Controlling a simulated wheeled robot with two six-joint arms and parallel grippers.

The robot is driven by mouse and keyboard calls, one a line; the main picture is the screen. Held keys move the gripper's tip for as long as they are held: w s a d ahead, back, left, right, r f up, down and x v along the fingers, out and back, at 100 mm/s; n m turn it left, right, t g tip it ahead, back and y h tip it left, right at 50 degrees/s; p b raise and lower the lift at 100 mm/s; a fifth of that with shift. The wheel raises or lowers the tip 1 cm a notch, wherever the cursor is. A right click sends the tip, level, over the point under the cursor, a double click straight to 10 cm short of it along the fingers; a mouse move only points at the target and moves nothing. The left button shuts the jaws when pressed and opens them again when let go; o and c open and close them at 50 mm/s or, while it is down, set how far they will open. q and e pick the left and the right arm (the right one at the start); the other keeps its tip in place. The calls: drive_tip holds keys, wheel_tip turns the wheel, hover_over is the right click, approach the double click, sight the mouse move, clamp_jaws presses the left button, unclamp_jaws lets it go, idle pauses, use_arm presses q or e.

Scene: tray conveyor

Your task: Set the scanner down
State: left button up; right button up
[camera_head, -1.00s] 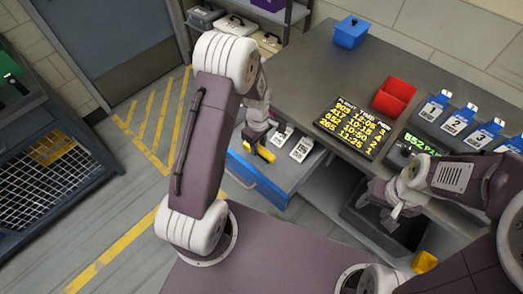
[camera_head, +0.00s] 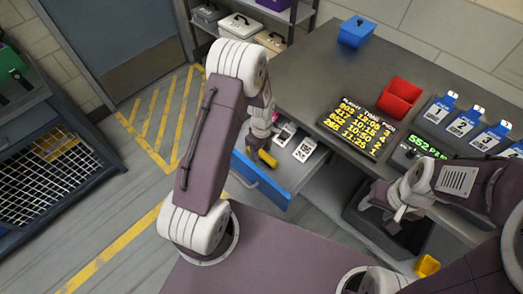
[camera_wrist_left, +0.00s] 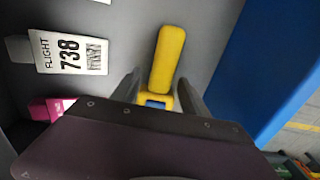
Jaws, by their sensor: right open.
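The yellow scanner (camera_wrist_left: 168,58) sits between the two fingers of my left gripper (camera_wrist_left: 158,92) in the left wrist view, with a blue patch on its near end. In the head view the scanner (camera_head: 267,158) shows just below my left gripper (camera_head: 259,148), over the open blue-fronted drawer (camera_head: 262,181). My left gripper appears shut on it; the finger contact is partly hidden by my wrist. I cannot tell whether the scanner touches the drawer floor. My right gripper (camera_head: 398,208) is open and empty, in front of the counter at the right.
White flight tags (camera_head: 304,149) lie in the drawer, one reading 738 (camera_wrist_left: 70,54). A pink item (camera_wrist_left: 48,108) lies near them. The counter holds a flight board (camera_head: 357,126), a red bin (camera_head: 399,97) and a blue box (camera_head: 355,32). A dark bin (camera_head: 405,236) stands below the counter.

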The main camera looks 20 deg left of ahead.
sight(262, 152)
use_arm(q)
drive_tip(key=shift+r, duration=0.35)
wheel_tip(262, 152, up, 12)
drive_tip(key=p, duration=0.2)
drive_tip(key=s+d+r+m, duration=0.1)
drive_tip(key=s+r+m, duration=0.1)
drive_tip(key=s+m, duration=0.4)
drive_tip(key=s+d+r+m+t, duration=0.1)
drive_tip(key=s+d+r+m, duration=0.1)
drive_tip(key=s+m, duration=0.5)
drive_tip(key=shift+r+m, duration=0.15)
drive_tip(key=shift+m, duration=0.35)
